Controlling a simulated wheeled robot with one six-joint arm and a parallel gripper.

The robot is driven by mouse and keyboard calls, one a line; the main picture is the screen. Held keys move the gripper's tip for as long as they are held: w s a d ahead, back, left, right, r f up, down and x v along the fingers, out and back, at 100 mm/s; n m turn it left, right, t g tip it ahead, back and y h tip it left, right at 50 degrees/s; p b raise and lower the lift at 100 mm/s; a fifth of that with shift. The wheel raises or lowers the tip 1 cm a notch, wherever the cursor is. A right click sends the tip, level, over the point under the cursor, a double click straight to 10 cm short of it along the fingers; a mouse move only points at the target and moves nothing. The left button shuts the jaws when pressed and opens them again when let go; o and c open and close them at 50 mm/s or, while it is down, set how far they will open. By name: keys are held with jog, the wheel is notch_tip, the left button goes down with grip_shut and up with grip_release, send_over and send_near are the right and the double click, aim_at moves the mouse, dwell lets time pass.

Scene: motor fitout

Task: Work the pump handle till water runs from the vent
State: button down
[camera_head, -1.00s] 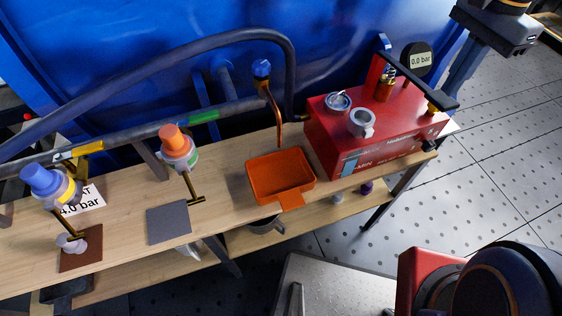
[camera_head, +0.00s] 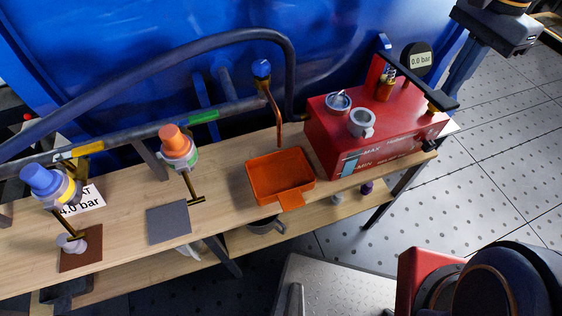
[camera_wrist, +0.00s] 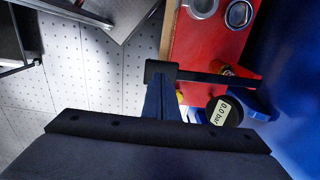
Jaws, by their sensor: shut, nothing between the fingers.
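The red pump (camera_head: 375,141) stands at the right end of the bench. Its long black handle (camera_head: 420,81) slopes from the post at the back down to a wide end at the right. In the wrist view the handle (camera_wrist: 205,77) runs across the red top. My gripper (camera_head: 452,93) is shut and empty, its fingertips at the handle's wide end; contact is unclear. The fingers also show in the wrist view (camera_wrist: 163,88). The round gauge (camera_head: 417,58) reads 0.0 bar. A copper vent pipe (camera_head: 274,112) with a blue cap hangs above an orange tray (camera_head: 266,193). No water shows at its mouth.
An orange-capped valve (camera_head: 178,148) and a blue-capped valve (camera_head: 47,186) sit on the pipe at the left. A grey cup (camera_head: 361,123) stands on the pump top beside an opening. The big blue tank (camera_head: 140,50) closes off the back. Open floor (camera_head: 500,180) lies right.

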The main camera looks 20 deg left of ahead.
aim_at(441, 96)
jog(key=shift+w+a+f+b, duration=0.2)
jog(key=shift+f+b, duration=0.55)
jog(key=shift+f, duration=1.1)
jog(key=shift+w+a+f+b, duration=0.15)
jog(key=shift+f+b, duration=0.6)
jog(key=shift+f, duration=1.05)
jog(key=r+p, duration=0.7)
jog(key=shift+s+d+r, duration=0.3)
jog(key=shift+s+d, duration=0.05)
jog(key=shift+s, duration=0.05)
jog(key=shift+f, duration=0.1)
